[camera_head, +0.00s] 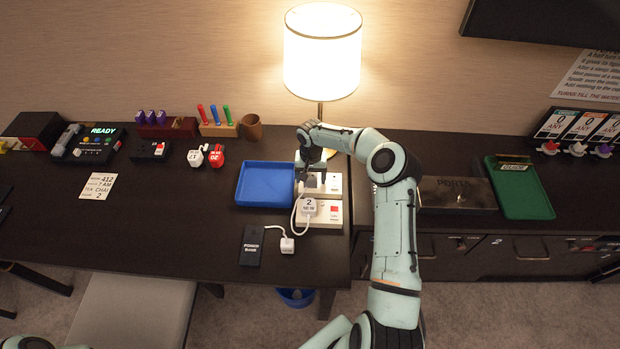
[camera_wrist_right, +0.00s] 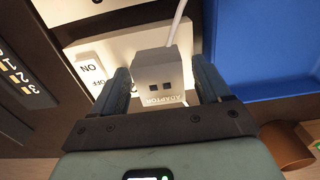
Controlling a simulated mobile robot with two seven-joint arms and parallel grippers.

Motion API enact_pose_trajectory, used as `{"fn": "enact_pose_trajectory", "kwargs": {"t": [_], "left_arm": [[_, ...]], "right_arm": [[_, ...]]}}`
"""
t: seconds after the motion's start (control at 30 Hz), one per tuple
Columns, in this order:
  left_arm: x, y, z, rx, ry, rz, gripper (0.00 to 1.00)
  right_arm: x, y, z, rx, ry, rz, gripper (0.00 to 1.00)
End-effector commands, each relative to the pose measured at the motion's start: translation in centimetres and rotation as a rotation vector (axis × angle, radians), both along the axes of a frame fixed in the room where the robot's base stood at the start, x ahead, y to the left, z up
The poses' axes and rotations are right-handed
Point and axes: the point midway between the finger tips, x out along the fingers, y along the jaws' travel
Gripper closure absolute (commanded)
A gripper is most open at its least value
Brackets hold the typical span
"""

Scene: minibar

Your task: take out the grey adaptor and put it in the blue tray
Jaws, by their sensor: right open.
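In the head view my right gripper (camera_head: 313,168) is over the upper socket strip (camera_head: 333,184) and largely hides the adaptor. The empty blue tray (camera_head: 264,185) lies just left of it. My left gripper is not in view.
A lit lamp (camera_head: 322,55) stands behind. The table left of the power bank is clear.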

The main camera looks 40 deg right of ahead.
Motion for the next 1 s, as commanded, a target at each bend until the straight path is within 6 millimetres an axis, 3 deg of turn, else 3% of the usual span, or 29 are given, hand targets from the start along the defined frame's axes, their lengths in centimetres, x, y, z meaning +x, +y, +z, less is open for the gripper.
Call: {"fn": "enact_pose_trajectory", "kwargs": {"t": [0.37, 0.4, 0.6, 0.63, 1.0], "left_arm": [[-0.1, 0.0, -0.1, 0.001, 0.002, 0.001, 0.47], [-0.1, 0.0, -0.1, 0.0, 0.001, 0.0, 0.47], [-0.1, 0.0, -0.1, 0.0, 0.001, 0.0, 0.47], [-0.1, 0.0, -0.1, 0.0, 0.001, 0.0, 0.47], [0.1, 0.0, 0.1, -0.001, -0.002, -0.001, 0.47]], "right_arm": [[0.0, 0.0, 0.0, 0.0, -0.001, -0.001, 0.23], [0.0, 0.0, 0.0, 0.0, -0.001, -0.001, 0.27], [0.0, 0.0, 0.0, 0.001, -0.001, 0.0, 0.92], [0.0, 0.0, 0.0, 0.0, -0.001, 0.0, 0.95], [0.1, 0.0, 1.2, -0.001, -0.002, 0.001, 0.96]]}}
